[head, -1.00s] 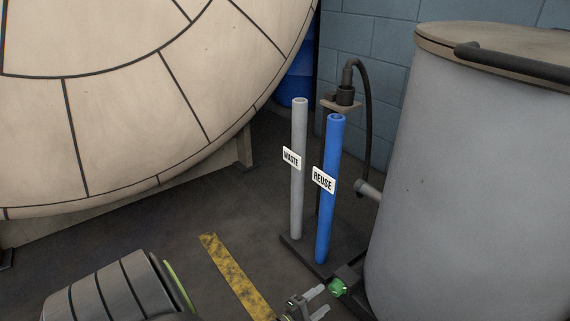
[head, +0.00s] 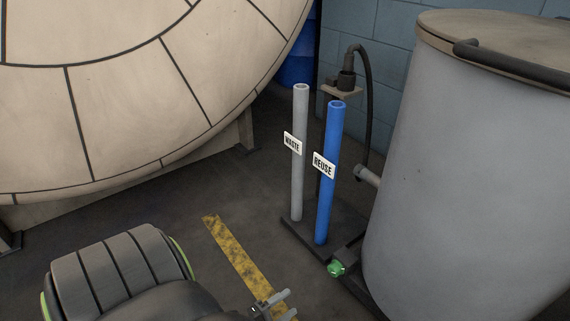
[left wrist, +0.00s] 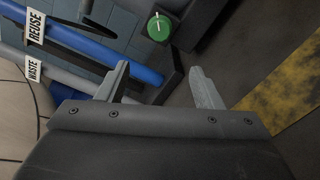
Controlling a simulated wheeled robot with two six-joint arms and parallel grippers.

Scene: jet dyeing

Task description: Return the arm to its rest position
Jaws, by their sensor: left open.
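My left arm comes in at the bottom left of the head view. Its gripper (head: 282,304) shows at the bottom edge, over the floor and the yellow stripe, apart from the green knob (head: 336,268). In the left wrist view the two fingers (left wrist: 165,88) stand apart with nothing between them. The green knob (left wrist: 159,27) lies beyond them there. My right gripper is in neither view.
A grey WASTE pipe (head: 299,185) and a blue REUSE pipe (head: 325,205) stand upright on a dark base. A large grey tank (head: 460,190) is at right, a big cream vessel (head: 110,110) at left. Floor around the yellow stripe (head: 235,250) is clear.

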